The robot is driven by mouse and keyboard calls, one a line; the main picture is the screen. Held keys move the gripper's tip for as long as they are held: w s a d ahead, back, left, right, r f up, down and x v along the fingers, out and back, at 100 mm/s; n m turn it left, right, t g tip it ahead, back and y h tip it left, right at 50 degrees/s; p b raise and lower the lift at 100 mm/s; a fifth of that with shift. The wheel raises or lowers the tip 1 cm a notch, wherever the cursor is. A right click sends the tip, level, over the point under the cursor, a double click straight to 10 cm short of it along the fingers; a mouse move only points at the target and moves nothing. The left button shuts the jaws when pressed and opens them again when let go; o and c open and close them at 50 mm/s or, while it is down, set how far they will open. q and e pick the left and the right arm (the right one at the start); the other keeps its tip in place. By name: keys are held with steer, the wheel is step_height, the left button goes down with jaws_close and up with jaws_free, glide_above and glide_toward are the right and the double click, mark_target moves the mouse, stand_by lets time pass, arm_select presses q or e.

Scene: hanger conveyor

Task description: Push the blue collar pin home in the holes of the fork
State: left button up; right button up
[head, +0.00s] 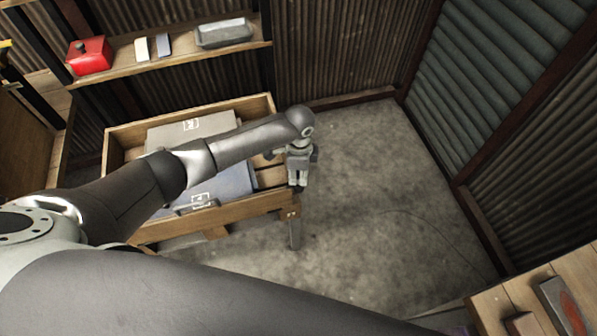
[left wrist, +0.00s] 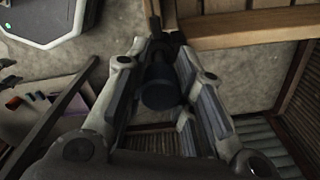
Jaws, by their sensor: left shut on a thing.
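My left gripper (head: 298,186) points down at the near right corner of a wooden crate. In the left wrist view its fingers (left wrist: 160,75) are closed on a dark blue, round-ended piece, the collar pin (left wrist: 161,92). A narrower dark part shows beyond the pin, and I cannot tell whether it is the pin's shank or another piece. I cannot make out the fork or its holes, nor how deep the pin sits. In the head view the pin is too small or hidden to tell. My right gripper is not in view.
The wooden crate (head: 262,204) holds flat grey and blue cases. A shelf (head: 168,59) behind carries a red box (head: 89,55) and a grey tray (head: 223,33). A wooden bench (head: 487,297) is at the lower right. The concrete floor (head: 372,190) right of the crate is clear.

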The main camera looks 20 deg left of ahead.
mark_target(298, 184)
arm_select(q)
steer(key=shift+f, duration=1.15)
stand_by(3.4)
steer(key=shift+s+f+p, duration=0.3)
steer(key=shift+s+f, duration=0.05)
steer(key=shift+s, duration=0.05)
stand_by(1.3)
steer(key=o, duration=1)
steer(key=shift+o, duration=0.2)
steer(key=shift+w, duration=0.2)
steer(key=shift+r, duration=0.15)
steer(key=shift+w+r, duration=0.1)
steer(key=shift+r, duration=0.2)
step_height(298, 184, up, 11)
steer(key=shift+r, duration=0.15)
